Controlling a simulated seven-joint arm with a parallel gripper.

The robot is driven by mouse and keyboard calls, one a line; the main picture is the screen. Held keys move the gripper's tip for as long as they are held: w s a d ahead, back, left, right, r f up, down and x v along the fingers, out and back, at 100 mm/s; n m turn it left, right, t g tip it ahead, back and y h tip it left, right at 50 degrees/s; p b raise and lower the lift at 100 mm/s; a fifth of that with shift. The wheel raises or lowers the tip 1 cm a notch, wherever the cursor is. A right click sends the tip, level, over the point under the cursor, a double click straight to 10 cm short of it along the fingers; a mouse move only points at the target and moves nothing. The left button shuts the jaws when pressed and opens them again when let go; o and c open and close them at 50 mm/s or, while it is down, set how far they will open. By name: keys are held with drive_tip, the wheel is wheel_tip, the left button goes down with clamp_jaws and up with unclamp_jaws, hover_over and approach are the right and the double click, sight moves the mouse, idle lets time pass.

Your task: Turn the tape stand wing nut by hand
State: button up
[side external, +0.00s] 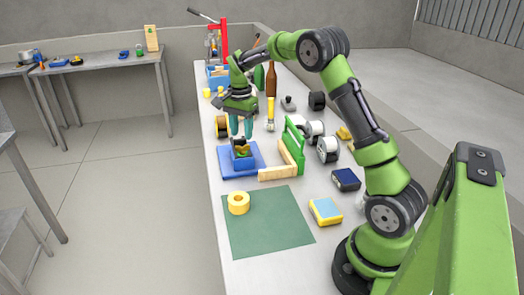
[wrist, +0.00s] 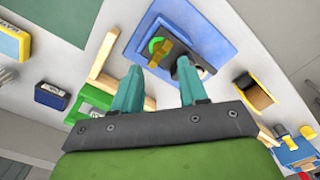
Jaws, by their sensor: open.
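A blue base plate (side external: 227,168) lies on the bench and carries a dark block with a small green and yellow-orange part on it, which looks like the wing nut (side external: 242,150). In the wrist view the green and orange wing nut (wrist: 158,47) sits on the dark block on the blue plate (wrist: 215,25). My gripper (side external: 241,136) is open, pointing down just above the block. In the wrist view, my gripper's (wrist: 160,66) teal fingers are apart and nothing is held between them. The right finger overlaps a dark part of the block; contact cannot be told.
A green frame with wooden bars (side external: 293,145) stands close right of the plate. A yellow tape roll (side external: 238,203) sits on a green mat (side external: 270,235) in front. A yellow-flanged spool (side external: 222,127) and a brush (side external: 270,115) stand behind. The bench left edge is near the plate.

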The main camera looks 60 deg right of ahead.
sight(242, 146)
drive_tip(key=m, duration=0.9)
drive_tip(key=shift+m, duration=0.3)
drive_tip(key=shift+f, duration=2.7)
drive_tip(key=shift+f, duration=0.55)
drive_tip(key=shift+r, duration=0.25)
